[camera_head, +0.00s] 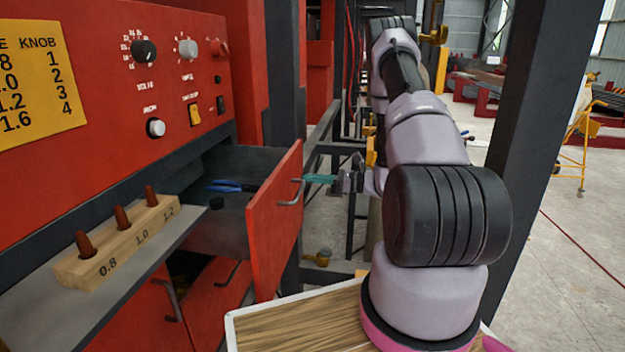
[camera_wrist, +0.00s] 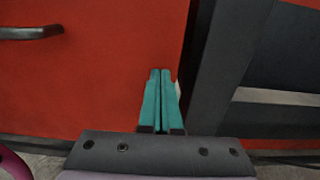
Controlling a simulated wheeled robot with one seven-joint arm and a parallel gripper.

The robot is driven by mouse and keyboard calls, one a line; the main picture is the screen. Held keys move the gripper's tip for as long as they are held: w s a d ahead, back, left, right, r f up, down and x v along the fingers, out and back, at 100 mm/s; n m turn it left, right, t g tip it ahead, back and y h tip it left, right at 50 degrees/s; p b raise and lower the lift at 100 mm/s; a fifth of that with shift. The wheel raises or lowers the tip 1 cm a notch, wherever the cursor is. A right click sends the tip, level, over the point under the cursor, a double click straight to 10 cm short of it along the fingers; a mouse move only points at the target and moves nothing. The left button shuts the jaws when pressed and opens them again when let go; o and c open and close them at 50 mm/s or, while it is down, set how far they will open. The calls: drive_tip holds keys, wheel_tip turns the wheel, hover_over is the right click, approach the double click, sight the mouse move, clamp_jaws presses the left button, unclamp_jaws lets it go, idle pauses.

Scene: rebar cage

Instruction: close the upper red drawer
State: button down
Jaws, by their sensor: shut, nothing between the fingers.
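The upper red drawer (camera_head: 272,221) is pulled out from the red cabinet in the head view. Its grey inside shows, with a blue tool (camera_head: 227,186) and a small dark round item in it. Its front has a grey bar handle (camera_head: 292,192), which also shows at the upper left of the wrist view (camera_wrist: 30,32). My gripper (camera_head: 306,178) has teal fingers and is shut and empty. Its tips are at the drawer front, close to the handle and near the front's right edge in the wrist view (camera_wrist: 160,72). I cannot tell whether they touch the drawer front.
A wooden block (camera_head: 118,243) with several brown pegs stands on the grey shelf (camera_head: 60,318) left of the drawer. Lower red drawers (camera_head: 215,300) are below. A dark upright post (camera_head: 532,140) stands right of my arm. A wood-topped surface (camera_head: 300,325) is at the bottom.

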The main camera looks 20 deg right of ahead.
sight(245, 177)
drive_tip(key=x, duration=2)
drive_tip(key=shift+w+a, duration=0.15)
drive_tip(key=shift+a, duration=0.2)
drive_tip(key=shift+w+a+r, duration=0.1)
drive_tip(key=shift+w+a, duration=0.05)
drive_tip(key=shift+a, duration=0.1)
drive_tip(key=shift+r, duration=0.1)
